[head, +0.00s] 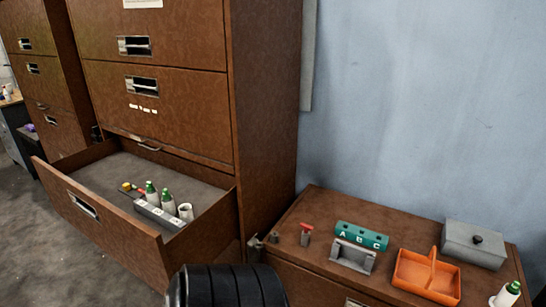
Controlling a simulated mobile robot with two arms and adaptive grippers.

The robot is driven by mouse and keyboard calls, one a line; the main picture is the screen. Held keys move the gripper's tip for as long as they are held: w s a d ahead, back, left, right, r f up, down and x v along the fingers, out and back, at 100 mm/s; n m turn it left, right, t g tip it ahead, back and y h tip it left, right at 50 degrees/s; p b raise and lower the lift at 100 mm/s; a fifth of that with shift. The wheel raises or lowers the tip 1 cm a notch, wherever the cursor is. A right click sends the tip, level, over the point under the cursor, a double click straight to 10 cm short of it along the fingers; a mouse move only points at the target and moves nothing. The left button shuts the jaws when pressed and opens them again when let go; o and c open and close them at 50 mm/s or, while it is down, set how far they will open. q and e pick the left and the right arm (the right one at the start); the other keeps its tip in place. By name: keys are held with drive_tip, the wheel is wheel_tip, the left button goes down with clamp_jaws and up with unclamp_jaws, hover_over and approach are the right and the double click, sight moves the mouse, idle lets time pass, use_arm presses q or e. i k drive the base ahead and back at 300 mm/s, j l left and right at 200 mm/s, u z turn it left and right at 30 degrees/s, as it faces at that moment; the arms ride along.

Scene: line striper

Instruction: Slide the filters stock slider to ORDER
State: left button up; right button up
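No slider that I can read as the filters stock slider, and no ORDER wording, is legible. A row of small pale marks (143,109) sits on the closed drawer front of the brown cabinet (185,110), below its handle. They are too small to read, and I cannot tell whether they belong to a slider. Neither of my grippers is in view.
An open lower drawer (90,165) juts out, holding green-capped bottles (167,202). A low brown cabinet (295,225) carries a teal A B C block (361,236), an orange caddy (428,276) and a grey lidded box (474,244). A black ribbed object (228,287) stands in front.

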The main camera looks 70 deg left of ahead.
sight(126, 187)
drive_tip(key=u, duration=3.7)
drive_tip(key=i+j+z, duration=0.1)
drive_tip(key=j, duration=0.3)
drive_tip(key=i+j+z, duration=0.1)
drive_tip(key=i+j, duration=0.2)
drive_tip(key=j, duration=0.1)
